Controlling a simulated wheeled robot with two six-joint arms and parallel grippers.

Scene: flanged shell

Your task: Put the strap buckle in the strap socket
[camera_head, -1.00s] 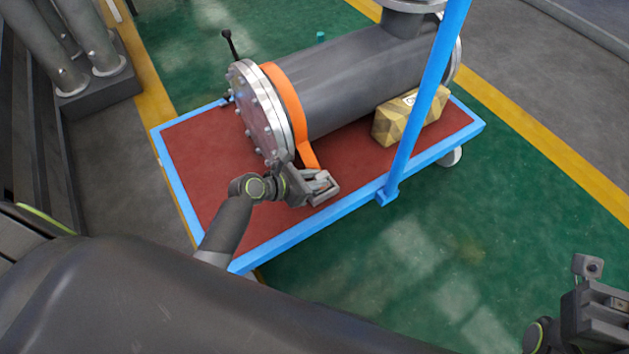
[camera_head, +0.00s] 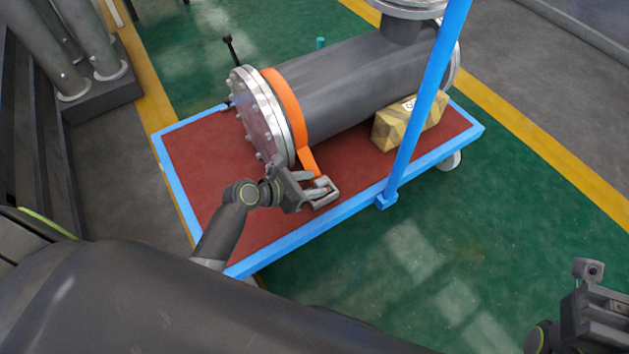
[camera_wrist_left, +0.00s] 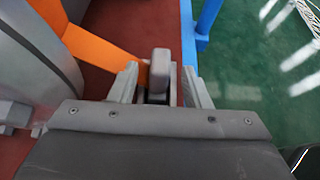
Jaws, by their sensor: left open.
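An orange strap (camera_head: 287,106) runs around the grey shell (camera_head: 345,92) near its flange, and its lower end reaches down to my left gripper (camera_head: 324,190). In the left wrist view the orange strap (camera_wrist_left: 100,47) ends at a small grey block (camera_wrist_left: 159,68), which looks like the buckle. The block stands between the two spread fingers of my left gripper (camera_wrist_left: 160,88), with a gap visible on its right. The strap socket cannot be told apart from the grey parts here. My right gripper (camera_head: 598,305) is partly in view at the lower right; its jaws are unclear.
The shell lies on a cart with a red deck (camera_head: 205,150) and blue frame. A blue post (camera_head: 420,110) rises from the cart's near edge. A yellowish box (camera_head: 390,128) sits beside the shell. Green floor is clear right of the cart.

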